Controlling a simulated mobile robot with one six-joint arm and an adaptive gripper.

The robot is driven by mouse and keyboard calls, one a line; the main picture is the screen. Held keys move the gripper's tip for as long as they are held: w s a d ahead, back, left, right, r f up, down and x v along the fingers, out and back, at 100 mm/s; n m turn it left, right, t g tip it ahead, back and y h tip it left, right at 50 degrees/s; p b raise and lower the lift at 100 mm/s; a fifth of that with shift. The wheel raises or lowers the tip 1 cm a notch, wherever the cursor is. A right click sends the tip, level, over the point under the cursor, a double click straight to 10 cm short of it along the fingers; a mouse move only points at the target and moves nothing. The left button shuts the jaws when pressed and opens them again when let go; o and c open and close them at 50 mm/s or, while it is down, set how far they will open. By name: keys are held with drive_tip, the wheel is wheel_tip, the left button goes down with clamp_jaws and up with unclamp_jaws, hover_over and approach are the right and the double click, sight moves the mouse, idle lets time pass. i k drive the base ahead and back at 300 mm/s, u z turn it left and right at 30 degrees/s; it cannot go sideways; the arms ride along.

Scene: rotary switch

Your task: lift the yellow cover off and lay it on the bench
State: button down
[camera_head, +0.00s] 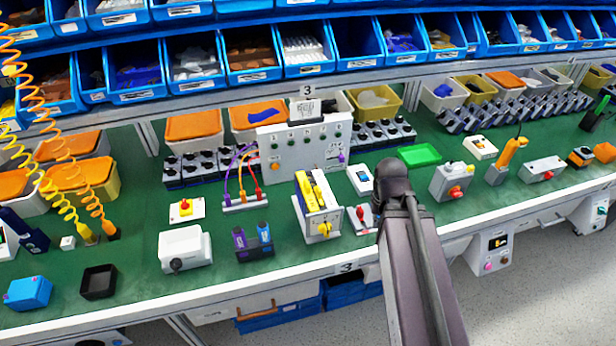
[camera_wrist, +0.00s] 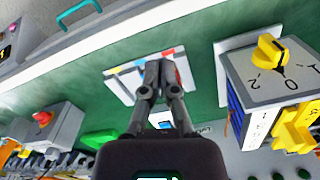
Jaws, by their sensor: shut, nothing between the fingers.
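The switch box (camera_head: 336,216) stands near the bench's front edge in the head view. It has a yellow rotary knob on its front. The yellow cover (camera_head: 318,188) seems to be the yellow part on top of the box. In the wrist view the box's dial face (camera_wrist: 275,85) is at the right, with the knob (camera_wrist: 268,52) and marks 0, 1, 2. A yellow part, likely the cover (camera_wrist: 293,128), sits below it in the picture. My gripper (camera_wrist: 160,66) is shut and empty, to the left of the box in the wrist view, apart from the cover. My arm hides it in the head view.
A pale panel with coloured parts (camera_wrist: 122,84) lies behind my fingertips in the wrist view. A grey box with a red knob (camera_head: 452,184) and a green tray (camera_head: 419,156) are to the right. A battery-like purple and blue pair (camera_head: 253,240) stands left. Green bench (camera_head: 215,290) is bare in front.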

sight(311, 201)
drive_tip(key=u, duration=0.45)
drive_tip(key=k, duration=1)
drive_tip(key=z, duration=0.35)
drive_tip(key=i, duration=0.5)
